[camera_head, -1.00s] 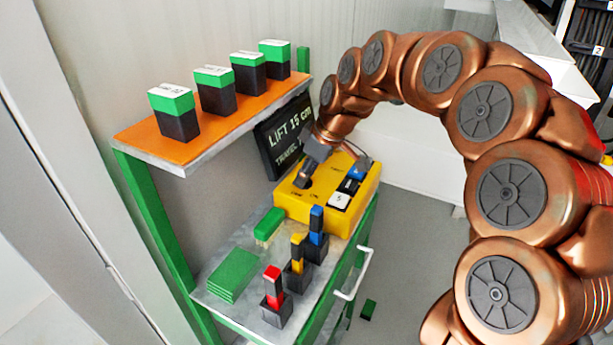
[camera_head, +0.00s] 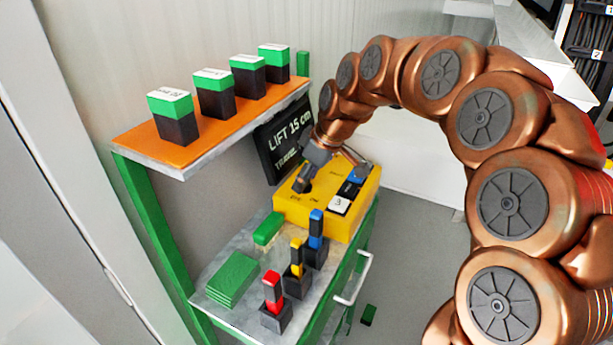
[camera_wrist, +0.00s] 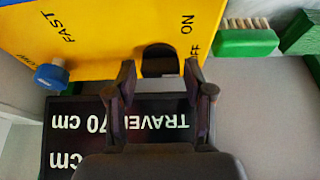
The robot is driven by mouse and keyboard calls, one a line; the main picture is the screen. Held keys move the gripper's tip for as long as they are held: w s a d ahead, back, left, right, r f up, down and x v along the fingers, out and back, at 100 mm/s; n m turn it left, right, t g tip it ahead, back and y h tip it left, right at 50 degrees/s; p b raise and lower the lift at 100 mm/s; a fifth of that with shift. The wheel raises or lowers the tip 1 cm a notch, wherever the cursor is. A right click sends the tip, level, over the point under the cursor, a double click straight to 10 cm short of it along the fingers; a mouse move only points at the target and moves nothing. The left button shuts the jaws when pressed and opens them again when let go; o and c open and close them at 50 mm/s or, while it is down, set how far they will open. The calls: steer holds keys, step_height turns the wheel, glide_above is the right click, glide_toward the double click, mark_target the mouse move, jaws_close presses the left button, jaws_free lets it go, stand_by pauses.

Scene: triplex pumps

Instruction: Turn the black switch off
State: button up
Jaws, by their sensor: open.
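The yellow control box (camera_head: 345,215) stands at the far end of the bench. In the wrist view, the black switch (camera_wrist: 160,60) sits in the yellow face (camera_wrist: 110,35), beside the word ON and a partly covered OFF. The switch's exact tilt is hard to tell. My gripper (camera_wrist: 160,72) is open, its two dark fingers apart on either side of the switch's near end. Whether they touch it cannot be told. In the head view my gripper (camera_head: 312,172) is over the box's back left part and partly hides the switch.
A blue knob (camera_wrist: 51,77) marks FAST and SLOW. A black sign (camera_head: 284,142) stands behind the box. Red (camera_head: 272,291), yellow (camera_head: 296,258) and blue (camera_head: 316,229) handled items stand in front. A green brush (camera_head: 268,229) lies close by. An orange shelf (camera_head: 150,148) holds several green-topped blocks.

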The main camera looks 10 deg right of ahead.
steer(key=v, duration=1.2)
steer(key=shift+s, duration=0.1)
steer(key=s+d+f+m+g+h+p, duration=0.1)
steer(key=s+d+f+m+p, duration=0.1)
steer(key=s, duration=0.9)
steer(key=s+d+f+m+g+h+p, duration=0.1)
steer(key=s+f+m, duration=0.4)
steer(key=s, duration=0.7)
steer(key=s+d+f+m+g+h+p, duration=0.1)
steer(key=s+d+f+m+g+p, duration=0.1)
steer(key=s, duration=1)
steer(key=d+f+m+p, duration=0.1)
steer(key=d+m, duration=0.1)
steer(key=d, duration=0.1)
steer(key=shift+f+h, duration=0.25)
steer(key=shift+h, duration=0.05)
steer(key=shift+d, duration=0.1)
